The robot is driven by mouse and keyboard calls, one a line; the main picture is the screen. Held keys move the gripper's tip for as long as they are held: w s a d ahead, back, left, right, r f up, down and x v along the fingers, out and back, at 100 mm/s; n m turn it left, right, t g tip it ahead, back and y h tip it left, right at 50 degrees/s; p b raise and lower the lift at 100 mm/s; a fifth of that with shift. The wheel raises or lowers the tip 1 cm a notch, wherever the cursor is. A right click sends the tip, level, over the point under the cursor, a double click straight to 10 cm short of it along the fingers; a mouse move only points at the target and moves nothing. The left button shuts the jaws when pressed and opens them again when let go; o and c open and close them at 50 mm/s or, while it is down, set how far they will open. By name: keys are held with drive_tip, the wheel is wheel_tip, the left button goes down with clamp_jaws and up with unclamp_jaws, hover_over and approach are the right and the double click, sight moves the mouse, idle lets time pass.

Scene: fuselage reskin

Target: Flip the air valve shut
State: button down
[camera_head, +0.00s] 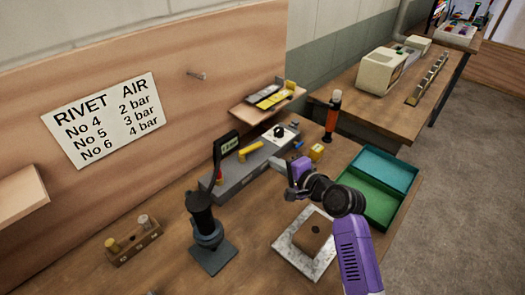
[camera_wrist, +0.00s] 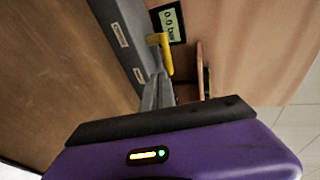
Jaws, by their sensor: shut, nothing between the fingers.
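The yellow air valve lever (camera_head: 250,149) sits on top of the long grey air unit (camera_head: 243,168) by the wall board. It also shows in the wrist view (camera_wrist: 165,54), just beyond my fingertips. My gripper (camera_head: 279,164) is shut and empty, to the right of the lever in the head view. In the wrist view my closed fingers (camera_wrist: 158,78) point at the lever; I cannot tell whether they touch it. A small display (camera_head: 229,143) stands behind the unit; in the wrist view (camera_wrist: 171,22) it appears to read 0.0 bar.
A rivet and air chart (camera_head: 107,118) hangs on the board. A black tool on a stand (camera_head: 206,226), a wooden block holder (camera_head: 133,241), a stone plate (camera_head: 290,258) and green and teal trays (camera_head: 367,200) surround the arm. A small shelf (camera_head: 266,104) is behind the unit.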

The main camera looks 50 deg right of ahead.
sight(256, 147)
drive_tip(key=x, duration=0.2)
drive_tip(key=p+x, duration=0.1)
drive_tip(key=x, duration=0.1)
drive_tip(key=r+x, duration=0.1)
drive_tip(key=x, duration=0.1)
drive_tip(key=shift+w+d, duration=0.1)
drive_tip(key=shift+w, duration=0.45)
drive_tip(key=shift+f, duration=0.1)
drive_tip(key=shift+w+d+f, duration=0.1)
drive_tip(key=shift+f, duration=0.05)
drive_tip(key=shift+w+d+f+n+y+b, duration=0.15)
drive_tip(key=shift+w+n+y+b, duration=0.4)
drive_tip(key=shift+b, duration=0.65)
drive_tip(key=shift+w+r, duration=0.1)
drive_tip(key=shift+r, duration=0.25)
drive_tip(key=shift+w+d+r, duration=0.1)
drive_tip(key=shift+d, duration=0.05)
drive_tip(key=shift+r, duration=0.1)
drive_tip(key=shift+p, duration=0.35)
